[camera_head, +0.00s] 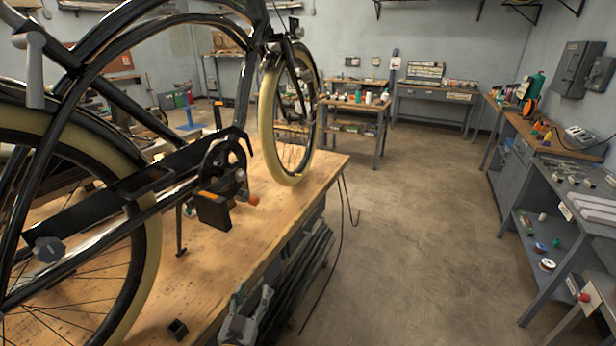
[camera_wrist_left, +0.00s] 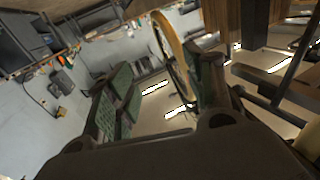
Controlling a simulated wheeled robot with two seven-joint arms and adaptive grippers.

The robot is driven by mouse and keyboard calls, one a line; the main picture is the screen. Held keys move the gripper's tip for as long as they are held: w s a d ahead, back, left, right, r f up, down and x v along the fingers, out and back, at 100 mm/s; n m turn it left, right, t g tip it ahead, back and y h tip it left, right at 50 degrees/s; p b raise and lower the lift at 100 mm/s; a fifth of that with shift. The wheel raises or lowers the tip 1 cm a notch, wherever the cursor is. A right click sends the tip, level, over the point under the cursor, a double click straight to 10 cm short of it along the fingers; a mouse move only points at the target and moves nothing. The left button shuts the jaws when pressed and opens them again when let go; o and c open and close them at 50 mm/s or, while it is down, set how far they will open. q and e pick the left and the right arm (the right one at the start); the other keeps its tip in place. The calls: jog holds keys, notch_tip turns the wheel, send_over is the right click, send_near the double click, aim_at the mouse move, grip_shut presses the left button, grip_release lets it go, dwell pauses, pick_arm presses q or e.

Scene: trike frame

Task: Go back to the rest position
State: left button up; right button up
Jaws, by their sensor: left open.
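The black trike frame (camera_head: 95,45) with cream-tyred wheels stands on the wooden workbench (camera_head: 300,205) at the left of the head view. Its front wheel (camera_head: 286,179) is near the bench's far end. My left gripper (camera_head: 251,297) is at the bottom of the head view, beside the bench's right edge, apart from the frame. In the left wrist view (camera_wrist_left: 162,78) its two green-padded fingers are spread with nothing between them. A cream-tyred wheel shows beyond them in that view. My right gripper is not in view.
Dark parts hang along the bench side (camera_head: 305,265) close to my left gripper. A small black block (camera_head: 177,328) lies on the bench's near edge. The floor (camera_head: 410,240) to the right is clear. A grey side bench (camera_head: 575,190) with tools runs along the right wall.

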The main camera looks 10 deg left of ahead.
pick_arm(q)
jog(key=s+d+f+m+g+p, duration=0.1)
jog(key=s+f+g+p, duration=0.25)
jog(key=f, duration=0.55)
jog(key=s+d+f+g+h+p, duration=0.1)
jog(key=s+f+g+p, duration=0.15)
jog(key=s+f, duration=0.45)
jog(key=s+d+f+m+g+p, duration=0.1)
jog(key=s+f+g+p, duration=0.25)
jog(key=f, duration=0.75)
jog(key=s+a+f+g+p, duration=0.2)
jog(key=s+f+p, duration=0.1)
jog(key=s, duration=0.7)
jog(key=s+a+f+g+y+p, duration=0.1)
jog(key=s+a+f+g+p, duration=0.2)
jog(key=s, duration=0.7)
jog(key=s+a+f+g+p, duration=0.2)
jog(key=s+a+f+p, duration=0.1)
jog(key=s, duration=0.7)
jog(key=shift+f+g+p, duration=0.35)
jog(key=shift+f, duration=0.5)
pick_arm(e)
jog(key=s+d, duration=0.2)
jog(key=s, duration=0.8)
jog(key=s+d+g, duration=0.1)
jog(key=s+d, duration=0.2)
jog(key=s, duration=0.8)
